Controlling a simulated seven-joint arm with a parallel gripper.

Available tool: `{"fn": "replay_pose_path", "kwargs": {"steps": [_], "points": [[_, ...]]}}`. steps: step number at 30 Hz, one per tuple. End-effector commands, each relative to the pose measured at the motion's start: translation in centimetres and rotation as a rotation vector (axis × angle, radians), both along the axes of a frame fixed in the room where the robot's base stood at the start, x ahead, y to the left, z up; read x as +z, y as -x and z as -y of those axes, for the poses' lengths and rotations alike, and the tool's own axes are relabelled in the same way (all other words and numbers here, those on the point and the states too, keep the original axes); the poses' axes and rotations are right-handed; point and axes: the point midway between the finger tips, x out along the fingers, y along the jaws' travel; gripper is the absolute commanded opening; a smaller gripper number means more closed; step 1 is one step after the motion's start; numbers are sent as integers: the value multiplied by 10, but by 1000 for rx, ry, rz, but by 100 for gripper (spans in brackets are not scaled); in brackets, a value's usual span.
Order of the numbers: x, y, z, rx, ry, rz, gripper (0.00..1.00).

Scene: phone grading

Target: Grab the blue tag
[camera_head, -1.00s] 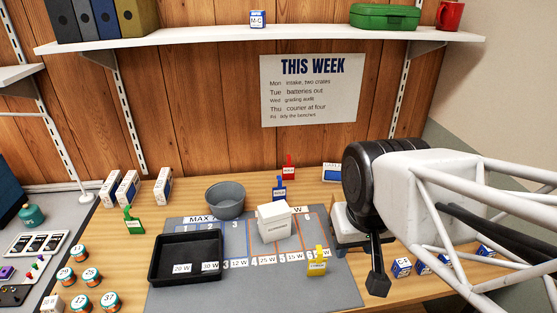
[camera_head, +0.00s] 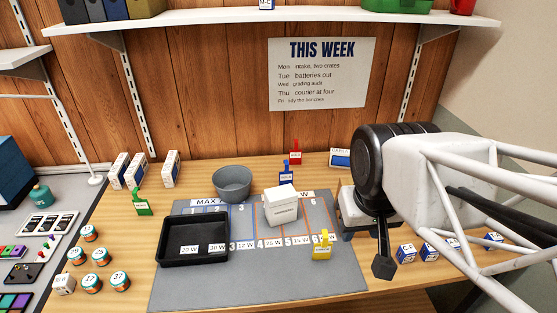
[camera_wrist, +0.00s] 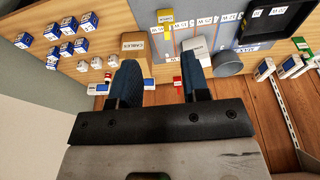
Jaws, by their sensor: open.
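The blue tag (camera_head: 286,177) stands upright at the back edge of the grey mat, behind the white box and just in front of the red tag (camera_head: 295,156). My gripper is open and empty in the wrist view (camera_wrist: 163,66), its two dark fingers spread apart. The red tag also shows between and below the fingertips in the wrist view (camera_wrist: 177,84). I cannot make out the blue tag there; the right finger may hide it. In the head view my arm is at the right, clear of the blue tag.
A white box (camera_head: 282,210) stands on the grey mat (camera_head: 260,285) close in front of the blue tag. A grey bowl (camera_head: 232,186) is to its left, and a black tray (camera_head: 192,257) lies front left. A yellow tag (camera_head: 321,249) and a green tag (camera_head: 141,207) stand farther away.

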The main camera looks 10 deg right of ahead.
Motion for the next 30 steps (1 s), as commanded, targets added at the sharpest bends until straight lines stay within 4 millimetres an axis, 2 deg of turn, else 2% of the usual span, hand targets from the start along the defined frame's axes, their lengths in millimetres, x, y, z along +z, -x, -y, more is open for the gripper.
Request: {"fn": "replay_pose_path", "kwargs": {"steps": [10, 12, 22, 26, 30], "points": [[0, 0, 0, 0, 0, 0, 43], [0, 0, 0, 0, 0, 0, 53], [0, -2, 0, 0, 1, 2, 53], [-1, -11, 2, -1, 9, 15, 53], [-4, -33, 6, -3, 27, 50, 53]]}}
